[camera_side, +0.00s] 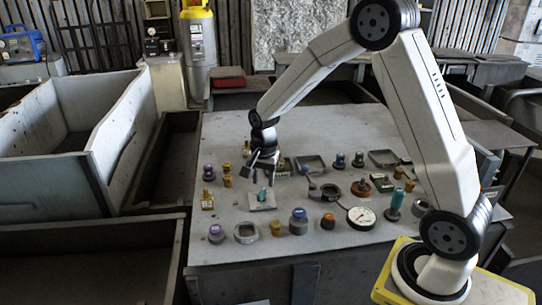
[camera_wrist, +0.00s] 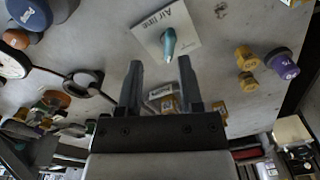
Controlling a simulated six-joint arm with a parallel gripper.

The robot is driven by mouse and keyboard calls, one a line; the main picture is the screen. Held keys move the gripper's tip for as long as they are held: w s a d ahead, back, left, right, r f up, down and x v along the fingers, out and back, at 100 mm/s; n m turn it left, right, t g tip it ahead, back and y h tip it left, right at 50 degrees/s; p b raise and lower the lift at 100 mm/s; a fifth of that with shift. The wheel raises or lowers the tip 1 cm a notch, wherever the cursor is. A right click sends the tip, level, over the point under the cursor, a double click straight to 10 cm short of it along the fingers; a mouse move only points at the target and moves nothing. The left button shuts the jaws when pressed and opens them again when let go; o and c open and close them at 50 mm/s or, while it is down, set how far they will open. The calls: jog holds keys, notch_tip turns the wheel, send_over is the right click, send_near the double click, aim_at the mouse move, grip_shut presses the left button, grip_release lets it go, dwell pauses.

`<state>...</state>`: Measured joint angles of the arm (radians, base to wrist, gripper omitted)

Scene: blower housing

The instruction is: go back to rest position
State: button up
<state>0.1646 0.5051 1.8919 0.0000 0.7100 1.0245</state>
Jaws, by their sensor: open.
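My gripper (camera_side: 262,166) is above the grey worktable (camera_side: 225,135), pointing down, with my arm arching in from the right. In the wrist view its two fingers (camera_wrist: 160,63) are apart with nothing held between them. A white card (camera_wrist: 183,24) marked "Air line" lies on the table just beyond the fingertips. A small teal piece (camera_wrist: 168,43) sits on that card. In the side view the card (camera_side: 254,206) and the teal piece (camera_side: 262,195) are just below the gripper, apart from it.
Large grey bins (camera_side: 50,175) flank the table at left. The space above the table is open.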

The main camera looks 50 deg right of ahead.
jog(key=s+a+r+n+t, duration=0.1)
jog(key=s+a+n, duration=0.2)
jog(key=s+n, duration=0.3)
jog(key=s+a+r+n+t, duration=0.1)
jog(key=s+a+n, duration=0.3)
jog(key=s+n, duration=0.3)
jog(key=shift+s+n, duration=0.3)
jog(key=shift+s, duration=0.75)
